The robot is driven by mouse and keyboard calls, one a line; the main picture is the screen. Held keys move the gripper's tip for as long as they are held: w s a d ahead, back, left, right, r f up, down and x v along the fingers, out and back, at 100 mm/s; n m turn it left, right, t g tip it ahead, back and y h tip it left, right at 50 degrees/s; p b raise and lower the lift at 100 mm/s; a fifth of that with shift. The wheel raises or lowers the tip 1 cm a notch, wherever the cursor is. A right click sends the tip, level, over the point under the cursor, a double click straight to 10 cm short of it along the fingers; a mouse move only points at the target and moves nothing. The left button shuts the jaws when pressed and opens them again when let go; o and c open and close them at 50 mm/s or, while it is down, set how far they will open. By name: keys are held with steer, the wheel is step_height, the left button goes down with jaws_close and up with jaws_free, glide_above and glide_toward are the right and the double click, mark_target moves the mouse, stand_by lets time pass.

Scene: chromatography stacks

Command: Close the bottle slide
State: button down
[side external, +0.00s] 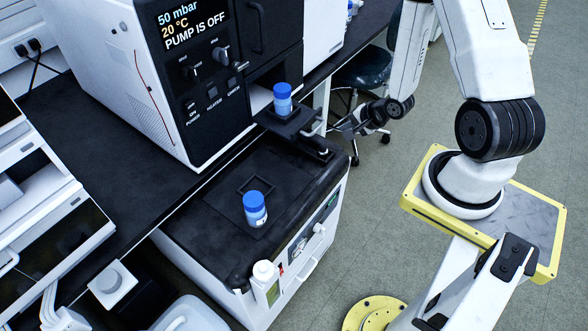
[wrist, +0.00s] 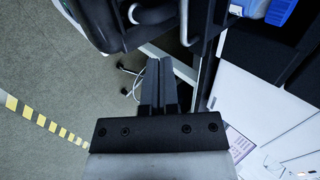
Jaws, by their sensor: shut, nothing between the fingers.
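The bottle slide (side external: 288,122) is a black tray sticking out of the opening low on the white and black machine. A small bottle with a blue cap (side external: 283,103) stands upright on it. A grey bar handle (side external: 318,128) is at the slide's front. My gripper (side external: 333,126) is shut and empty, just right of the slide front in the side view. In the wrist view its dark fingers (wrist: 158,62) are together, with a metal bar (wrist: 203,65) just right of them. I cannot tell whether they touch it. A blue cap (wrist: 280,10) shows at the top right there.
Another blue-capped bottle (side external: 255,208) stands on the black top of the lower unit (side external: 215,200). The machine's display (side external: 187,22) reads "PUMP IS OFF". A dark stool (side external: 362,68) stands behind my gripper; open floor lies to the right.

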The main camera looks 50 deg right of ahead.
mark_target(283, 107)
steer(key=w+f, duration=0.1)
steer(key=w, duration=0.1)
steer(key=w+f, duration=0.1)
steer(key=w, duration=0.1)
steer(key=w+f, duration=0.2)
steer(key=shift+w, duration=0.35)
steer(key=w, duration=1.5)
steer(key=shift+w, duration=0.2)
stand_by(0.4)
